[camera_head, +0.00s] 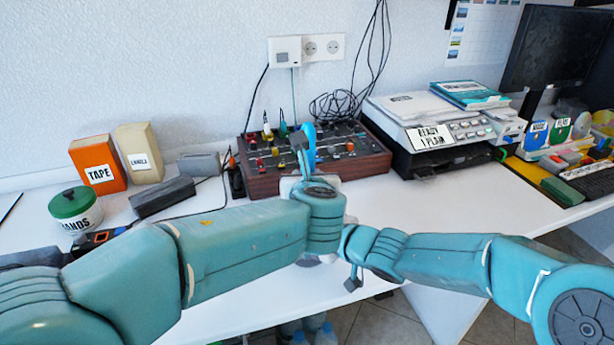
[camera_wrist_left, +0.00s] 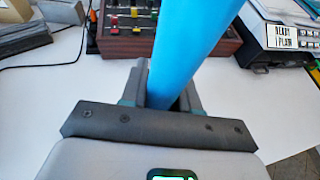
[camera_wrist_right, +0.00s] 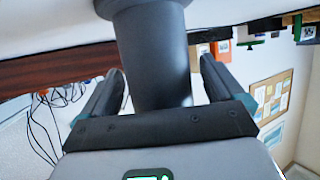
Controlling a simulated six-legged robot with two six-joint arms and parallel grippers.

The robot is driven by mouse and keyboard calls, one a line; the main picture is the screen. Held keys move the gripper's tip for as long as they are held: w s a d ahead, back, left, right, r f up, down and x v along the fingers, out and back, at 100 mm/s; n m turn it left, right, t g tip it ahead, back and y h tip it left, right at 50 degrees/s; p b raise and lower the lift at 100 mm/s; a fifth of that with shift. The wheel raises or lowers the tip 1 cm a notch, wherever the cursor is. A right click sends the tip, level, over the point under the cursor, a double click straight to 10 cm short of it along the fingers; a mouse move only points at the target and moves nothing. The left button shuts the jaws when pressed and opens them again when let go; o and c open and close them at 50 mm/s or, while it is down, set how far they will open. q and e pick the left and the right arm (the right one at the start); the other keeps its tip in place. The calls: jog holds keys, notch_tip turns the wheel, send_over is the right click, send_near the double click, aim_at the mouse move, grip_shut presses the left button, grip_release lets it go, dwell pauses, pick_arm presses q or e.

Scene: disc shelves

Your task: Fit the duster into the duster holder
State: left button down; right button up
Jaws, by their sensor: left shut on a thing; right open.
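My left gripper (camera_head: 306,150) is shut on a smooth blue rod (camera_head: 311,132), which I take to be the duster. The rod also shows large in the left wrist view (camera_wrist_left: 190,50), tilted up and slightly right between the fingers. Its far end is out of that view. My right gripper (camera_wrist_right: 160,78) is open, with its fingers either side of a dark grey cylinder (camera_wrist_right: 157,55) that flares at a wider collar. The cylinder may be the duster holder; I cannot tell for sure. In the head view my arms hide most of this area.
A control panel with knobs (camera_head: 262,182) stands behind my left gripper, and a printer (camera_head: 425,125) stands right of it. White desk (camera_head: 400,210) is clear at centre right.

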pick_arm(q)
jog(key=shift+f, duration=0.15)
pick_arm(e)
jog(key=shift+f, duration=0.15)
pick_arm(q)
jog(key=c, duration=0.8)
grip_release()
pick_arm(e)
jog(key=shift+f, duration=0.1)
pick_arm(q)
jog(key=v, duration=1.2)
jog(key=shift+a, duration=0.1)
